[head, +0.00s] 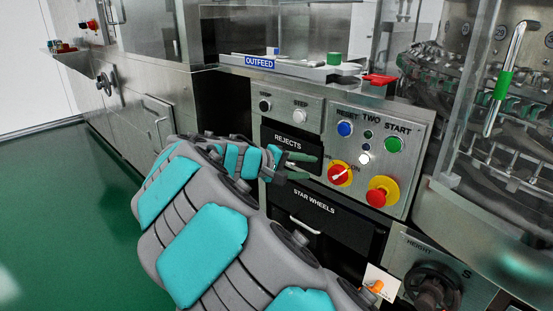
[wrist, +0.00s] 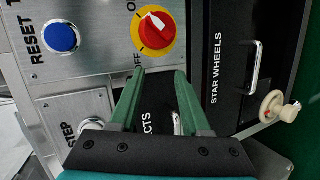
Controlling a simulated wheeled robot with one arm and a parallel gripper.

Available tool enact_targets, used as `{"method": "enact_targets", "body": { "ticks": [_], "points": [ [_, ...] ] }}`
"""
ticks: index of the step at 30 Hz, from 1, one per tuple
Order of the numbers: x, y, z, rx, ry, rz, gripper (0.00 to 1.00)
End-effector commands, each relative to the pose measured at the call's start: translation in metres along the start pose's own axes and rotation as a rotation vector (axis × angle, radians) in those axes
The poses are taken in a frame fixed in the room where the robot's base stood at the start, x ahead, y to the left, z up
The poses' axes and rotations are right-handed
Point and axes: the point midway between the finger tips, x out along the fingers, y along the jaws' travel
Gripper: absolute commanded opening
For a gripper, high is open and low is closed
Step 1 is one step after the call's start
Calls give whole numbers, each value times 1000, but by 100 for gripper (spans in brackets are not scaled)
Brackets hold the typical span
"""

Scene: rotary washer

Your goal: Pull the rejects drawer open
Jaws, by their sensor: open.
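The rejects drawer (head: 288,139) has a black front with a white "REJECTS" label, set in the steel machine front above the star wheels drawer. In the wrist view the rejects drawer (wrist: 155,114) shows between my fingers, with only "CTS" of its label readable. A sliver of its bright handle (wrist: 177,122) shows beside the right finger; the rest is hidden. My gripper (head: 318,166) is open in front of the lower part of this drawer. In the wrist view its green fingers (wrist: 160,72) stand apart with nothing held. I cannot tell whether they touch the handle.
The star wheels drawer (head: 313,207) with its bar handle lies just below. A control panel with a red-yellow rotary switch (head: 340,174), a red emergency button (head: 378,196) and blue and green buttons is close on the right. Green floor (head: 70,210) is open on the left.

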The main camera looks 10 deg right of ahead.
Motion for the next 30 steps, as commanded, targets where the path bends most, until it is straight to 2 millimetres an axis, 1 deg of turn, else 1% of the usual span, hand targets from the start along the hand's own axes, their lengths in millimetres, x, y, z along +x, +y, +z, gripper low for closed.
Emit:
{"method": "enact_targets", "body": {
  "ticks": [1, 3, 6, 9, 11, 14, 17, 24, 30],
  "points": [
    [-8, -11, -26, -33, 46, 37, 47],
    [-22, -23, -57, -68, 111, 85, 47],
    [-40, -40, -90, -108, 186, 133, 47],
    [-52, -52, -110, -130, 233, 159, 47],
    [-56, -56, -115, -139, 247, 167, 47],
    [-53, -58, -119, -142, 254, 171, 47],
    [-42, -55, -122, -142, 252, 171, 47],
    [-6, -48, -130, -139, 249, 170, 47],
    [13, -46, -136, -141, 252, 170, 47]
  ]
}}
